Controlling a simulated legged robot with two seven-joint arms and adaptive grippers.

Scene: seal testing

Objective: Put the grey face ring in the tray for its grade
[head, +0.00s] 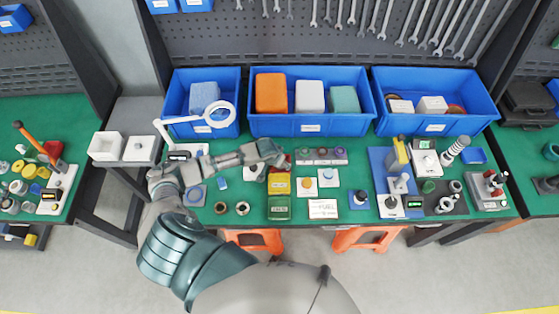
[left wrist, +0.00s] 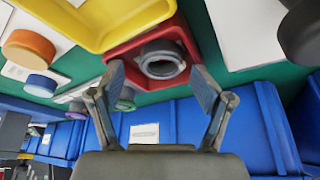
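A dark grey face ring (left wrist: 163,59) lies in the red tray (left wrist: 198,50) in the left wrist view. My left gripper (left wrist: 160,88) is open, its two fingers apart near the tray's edge, with nothing gripped between them. In the head view my left gripper (head: 277,156) hangs over the back end of a row of trays and hides most of the red tray. The yellow tray (head: 279,184) and green tray (head: 279,209) stand in front of it; the yellow one also shows in the left wrist view (left wrist: 95,38). The ring is not distinguishable in the head view. My right gripper is not in view.
Blue bins (head: 311,124) line the back of the bench. A rack of rings (head: 321,156) and white plates with orange (head: 307,182) and blue caps stand right of the trays. Two loose rings (head: 242,208) lie front left. A magnifier lamp (head: 219,114) stands behind my arm.

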